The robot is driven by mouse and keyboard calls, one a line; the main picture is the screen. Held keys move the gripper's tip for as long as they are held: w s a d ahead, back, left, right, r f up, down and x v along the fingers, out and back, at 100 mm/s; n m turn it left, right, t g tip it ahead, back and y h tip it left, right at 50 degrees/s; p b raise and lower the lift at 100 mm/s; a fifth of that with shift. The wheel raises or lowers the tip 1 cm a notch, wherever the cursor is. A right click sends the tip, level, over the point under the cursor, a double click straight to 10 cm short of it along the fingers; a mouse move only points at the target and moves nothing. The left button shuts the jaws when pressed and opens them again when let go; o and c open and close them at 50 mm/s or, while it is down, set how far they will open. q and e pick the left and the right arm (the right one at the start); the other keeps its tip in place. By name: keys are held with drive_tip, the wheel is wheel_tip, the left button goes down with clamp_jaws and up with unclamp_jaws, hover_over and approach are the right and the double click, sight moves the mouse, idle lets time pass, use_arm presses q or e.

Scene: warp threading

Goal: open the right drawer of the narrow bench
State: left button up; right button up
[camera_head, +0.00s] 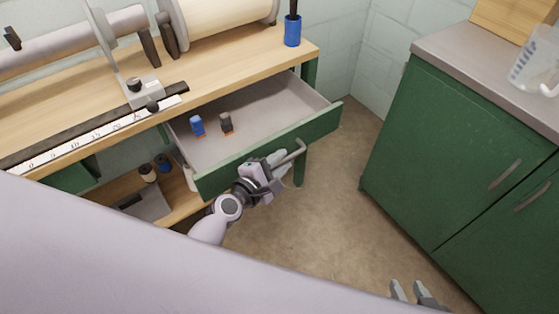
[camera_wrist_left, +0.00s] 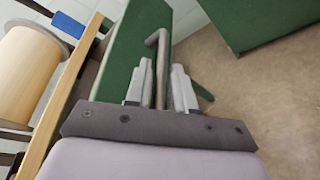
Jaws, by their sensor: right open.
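The narrow bench (camera_head: 215,62) has its right drawer (camera_head: 255,105) pulled out; its green front (camera_head: 322,122) stands well forward of the bench top. The drawer's grey bar handle (camera_head: 298,150) also shows in the left wrist view (camera_wrist_left: 161,50). My left gripper (camera_head: 275,172) is at the handle, with the bar between its two fingers in the left wrist view (camera_wrist_left: 160,88); it looks shut on it. Inside the drawer are a small blue item (camera_head: 197,125) and a dark item with an orange end (camera_head: 226,122). My right gripper (camera_head: 415,290) is open and empty at the lower right.
A green cabinet (camera_head: 450,150) with a grey top stands to the right, with a clear jug (camera_head: 535,65) on it. A blue cup (camera_head: 293,30) stands at the bench's back right. A lower shelf (camera_head: 180,205) holds small items. Brown floor (camera_head: 325,215) is free between bench and cabinet.

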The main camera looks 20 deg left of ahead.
use_arm(q)
drive_tip(key=shift+s, duration=0.1)
drive_tip(key=v, duration=0.6)
drive_tip(key=shift+p, duration=0.3)
drive_tip(key=shift+s+a+r, duration=0.1)
drive_tip(key=shift+s+a, duration=0.1)
drive_tip(key=shift+s, duration=0.2)
drive_tip(key=s+a+m+g+y+p, duration=0.1)
drive_tip(key=s+a+m+g+p, duration=0.1)
drive_tip(key=s+m, duration=0.5)
drive_tip(key=s+a+m+g+y+p, duration=0.1)
drive_tip(key=s+m+p, duration=0.4)
drive_tip(key=m, duration=1.1)
drive_tip(key=shift+s+a+g+y, duration=0.3)
drive_tip(key=shift+s+a+g, duration=0.3)
drive_tip(key=shift+s, duration=0.3)
